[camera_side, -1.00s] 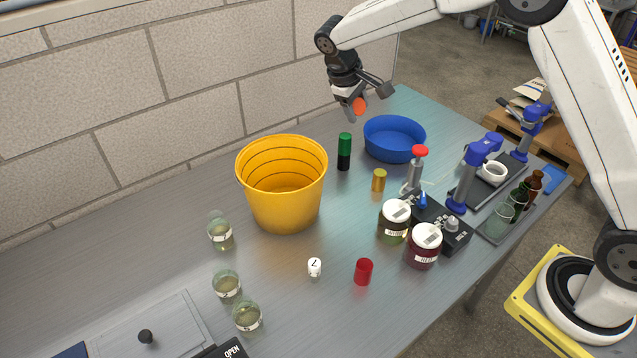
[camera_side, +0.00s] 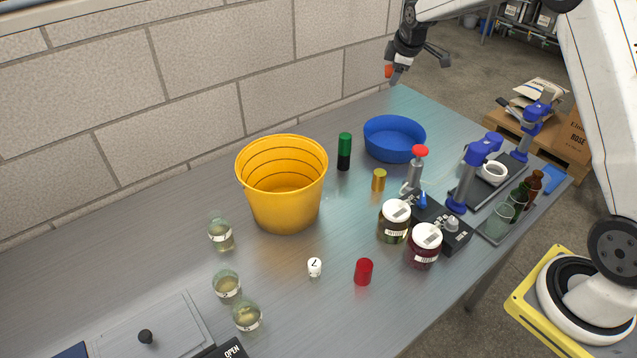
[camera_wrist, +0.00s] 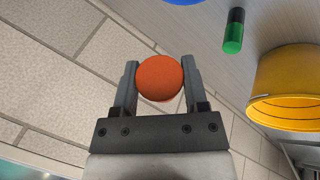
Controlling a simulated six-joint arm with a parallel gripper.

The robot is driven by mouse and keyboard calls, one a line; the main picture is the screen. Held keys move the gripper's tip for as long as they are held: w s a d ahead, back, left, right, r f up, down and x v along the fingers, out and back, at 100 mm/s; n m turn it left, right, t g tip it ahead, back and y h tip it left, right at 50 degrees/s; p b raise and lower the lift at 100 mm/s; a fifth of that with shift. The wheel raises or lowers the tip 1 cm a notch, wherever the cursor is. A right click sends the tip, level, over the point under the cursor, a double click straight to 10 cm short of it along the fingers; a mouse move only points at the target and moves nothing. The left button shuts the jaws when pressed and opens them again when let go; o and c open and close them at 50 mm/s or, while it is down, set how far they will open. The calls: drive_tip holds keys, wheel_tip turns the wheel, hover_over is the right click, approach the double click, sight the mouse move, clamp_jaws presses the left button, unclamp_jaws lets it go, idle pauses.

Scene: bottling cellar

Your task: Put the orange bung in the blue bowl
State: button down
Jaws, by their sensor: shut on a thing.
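The orange bung (camera_wrist: 159,78) is clamped between the two fingers of my gripper (camera_wrist: 157,85) in the wrist view. In the side view my gripper (camera_side: 394,75) is high above the table's far end, with the orange bung (camera_side: 389,71) partly showing at its tip. The blue bowl (camera_side: 394,141) stands on the table at the back, below my gripper. Its visible inside looks empty. Only a sliver of the blue bowl (camera_wrist: 183,2) shows at the top of the wrist view.
A yellow bucket (camera_side: 282,185) and a green-and-black cylinder (camera_side: 344,152) stand left of the bowl. A gold cylinder (camera_side: 379,180), a red-topped device (camera_side: 415,172) and jars (camera_side: 394,224) stand in front. A brick wall (camera_side: 200,75) runs behind the table.

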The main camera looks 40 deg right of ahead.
drive_tip(key=d+n+y, duration=0.1)
drive_tip(key=d, duration=0.5)
drive_tip(key=t+y, duration=0.1)
drive_tip(key=t, duration=0.1)
hover_over(395, 147)
wheel_tip(395, 147, down, 9)
drive_tip(key=shift+f, duration=0.55)
drive_tip(key=shift+f, duration=0.2)
drive_tip(key=shift+f, duration=5.25)
unclamp_jaws()
